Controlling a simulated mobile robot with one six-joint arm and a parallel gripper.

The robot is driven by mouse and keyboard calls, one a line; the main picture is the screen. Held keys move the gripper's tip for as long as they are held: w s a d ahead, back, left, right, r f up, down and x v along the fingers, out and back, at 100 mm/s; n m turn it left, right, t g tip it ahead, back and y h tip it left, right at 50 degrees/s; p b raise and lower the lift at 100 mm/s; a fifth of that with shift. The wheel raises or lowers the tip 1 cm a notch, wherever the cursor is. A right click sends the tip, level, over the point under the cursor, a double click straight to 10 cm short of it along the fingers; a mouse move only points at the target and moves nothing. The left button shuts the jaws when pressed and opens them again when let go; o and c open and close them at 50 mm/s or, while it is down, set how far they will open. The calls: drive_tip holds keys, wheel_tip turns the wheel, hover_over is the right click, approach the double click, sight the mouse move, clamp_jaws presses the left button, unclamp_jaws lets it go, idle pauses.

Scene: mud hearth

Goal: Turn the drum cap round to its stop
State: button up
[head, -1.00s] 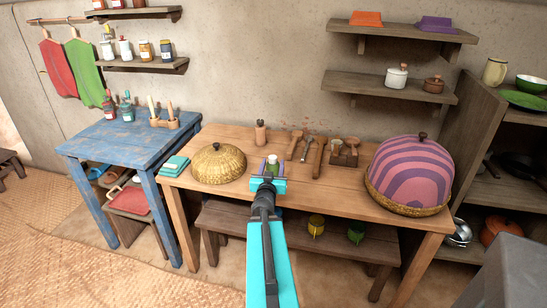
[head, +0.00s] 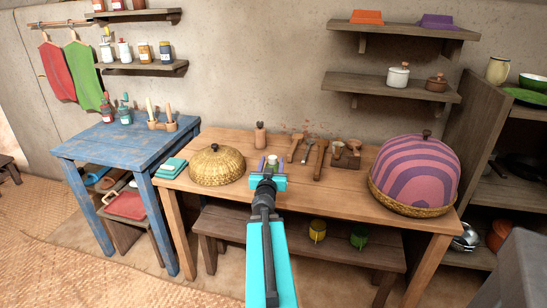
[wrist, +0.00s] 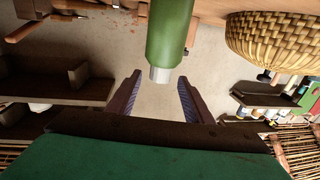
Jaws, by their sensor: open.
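The drum is a green cylinder (wrist: 172,32) with a small pale grey cap (wrist: 159,74) on its end, seen in the wrist view. In the head view only the whitish cap (head: 272,158) shows, and my gripper hides most of the green body. My gripper (wrist: 157,84) is open, with one purple-lined finger on each side of the cap. The cap sits between the fingertips with a gap on both sides, and neither finger appears to touch it. In the head view my gripper (head: 272,166) is over the wooden table (head: 335,195).
A woven basket lid (head: 217,165) lies left of the drum, and a large purple striped dome (head: 416,172) stands to the right. A small wooden pot (head: 260,137) and several wooden utensils (head: 320,158) lie behind. A blue table (head: 120,148) stands at the left.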

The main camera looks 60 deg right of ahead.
drive_tip(key=b+x, duration=0.1)
drive_tip(key=x, duration=0.6)
drive_tip(key=shift+w+d, duration=0.2)
drive_tip(key=shift+d, duration=0.1)
drive_tip(key=shift+c, duration=0.5)
drive_tip(key=c, duration=1)
